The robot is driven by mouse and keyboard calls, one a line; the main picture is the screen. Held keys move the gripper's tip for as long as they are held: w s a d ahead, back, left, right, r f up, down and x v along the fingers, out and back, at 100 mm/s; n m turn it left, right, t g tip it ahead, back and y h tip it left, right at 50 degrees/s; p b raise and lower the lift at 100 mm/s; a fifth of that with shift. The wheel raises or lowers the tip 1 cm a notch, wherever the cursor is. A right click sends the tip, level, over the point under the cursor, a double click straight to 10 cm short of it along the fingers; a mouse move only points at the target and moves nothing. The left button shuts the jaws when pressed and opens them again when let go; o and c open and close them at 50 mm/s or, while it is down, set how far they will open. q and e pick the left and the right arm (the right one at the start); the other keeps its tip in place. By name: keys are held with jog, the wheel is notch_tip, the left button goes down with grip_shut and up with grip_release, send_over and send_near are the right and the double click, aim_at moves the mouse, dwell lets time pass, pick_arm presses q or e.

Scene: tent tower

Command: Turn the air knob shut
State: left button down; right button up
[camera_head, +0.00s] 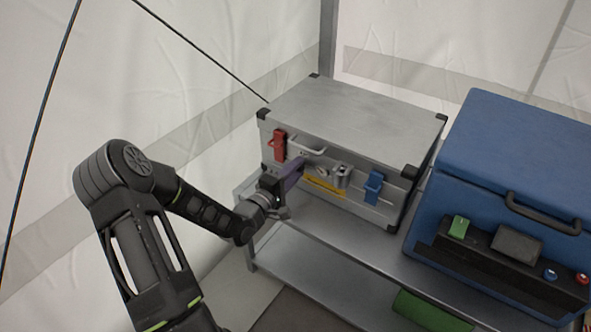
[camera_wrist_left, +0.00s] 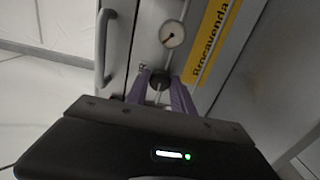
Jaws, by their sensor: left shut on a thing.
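The air knob (camera_wrist_left: 159,81) is a small dark round knob on the front of the silver metal case (camera_head: 345,115). In the wrist view it sits between the two purple fingers of my left gripper (camera_wrist_left: 160,84), which is shut on it. In the head view my left gripper (camera_head: 300,167) reaches the case front from the left, and its fingers hide the knob. A small round white gauge (camera_wrist_left: 172,34) sits close to the knob; it also shows in the head view (camera_head: 321,170). My right gripper is not in view.
The case front has a red latch (camera_head: 279,146), a blue latch (camera_head: 373,187), a grey handle (camera_wrist_left: 103,48) and a yellow label (camera_head: 324,187). The case stands on a metal shelf (camera_head: 345,255). A blue box (camera_head: 520,140) stands to the right. White tent walls are behind.

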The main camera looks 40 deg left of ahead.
pick_arm(q)
jog(key=m+b, duration=0.1)
jog(key=m, duration=0.3)
jog(key=m+b, duration=0.2)
jog(key=m, duration=0.2)
jog(key=m+b, duration=0.2)
jog(key=m, duration=0.2)
jog(key=shift+f, duration=0.25)
jog(key=shift+r+m+b, duration=0.1)
jog(key=shift+m+b, duration=2.35)
jog(key=shift+m, duration=0.75)
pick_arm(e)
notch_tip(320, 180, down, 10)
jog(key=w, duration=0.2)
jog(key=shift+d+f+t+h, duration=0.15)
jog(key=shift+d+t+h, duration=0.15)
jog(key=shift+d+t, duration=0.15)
pick_arm(q)
jog(key=c, duration=1.1)
grip_release()
jog(key=shift+r, duration=0.1)
